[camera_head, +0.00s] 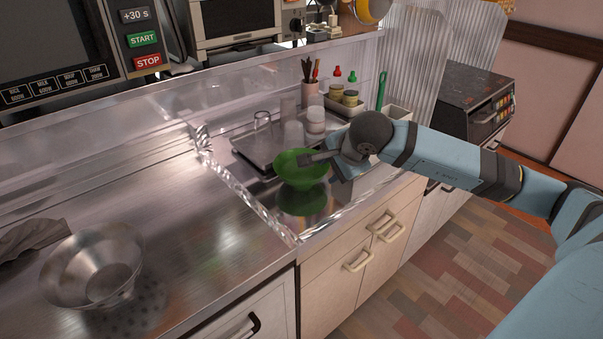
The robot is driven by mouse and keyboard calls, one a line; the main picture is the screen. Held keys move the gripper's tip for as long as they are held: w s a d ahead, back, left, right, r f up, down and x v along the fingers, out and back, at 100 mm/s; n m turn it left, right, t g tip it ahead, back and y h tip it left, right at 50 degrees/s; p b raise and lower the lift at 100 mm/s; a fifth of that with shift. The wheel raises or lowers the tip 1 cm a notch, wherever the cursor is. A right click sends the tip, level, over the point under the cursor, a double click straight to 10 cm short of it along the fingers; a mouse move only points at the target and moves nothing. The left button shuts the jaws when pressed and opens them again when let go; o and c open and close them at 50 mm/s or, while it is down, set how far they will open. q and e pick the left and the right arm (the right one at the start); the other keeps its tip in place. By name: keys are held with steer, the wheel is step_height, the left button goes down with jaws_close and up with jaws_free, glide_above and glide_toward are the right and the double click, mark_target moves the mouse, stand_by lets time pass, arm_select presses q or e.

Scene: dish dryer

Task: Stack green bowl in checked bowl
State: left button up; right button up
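A green bowl (301,173) is upright near the front edge of the shiny metal counter, right of the middle of the view. A darker green shape shows just below it; it looks like its reflection. I cannot tell whether the bowl touches the counter. My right gripper (318,157) comes in from the right, with a finger reaching over the bowl's right rim. The other finger is hard to make out, so its grip is unclear. I see no bowl with a clear checked pattern. My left gripper is not in view.
A metal colander (93,283) stands on the left counter (190,235), beside a grey crumpled cloth-like thing (32,236). Behind the green bowl are a dark tray (252,158) with glasses, a utensil holder (310,93) and bottles.

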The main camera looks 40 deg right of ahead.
mark_target(321, 176)
steer(key=x, duration=0.4)
steer(key=shift+w+a+f+b, duration=0.1)
steer(key=shift+w+f+b, duration=0.15)
steer(key=shift+w+b, duration=0.1)
jaws_close()
steer(key=shift+r, duration=0.15)
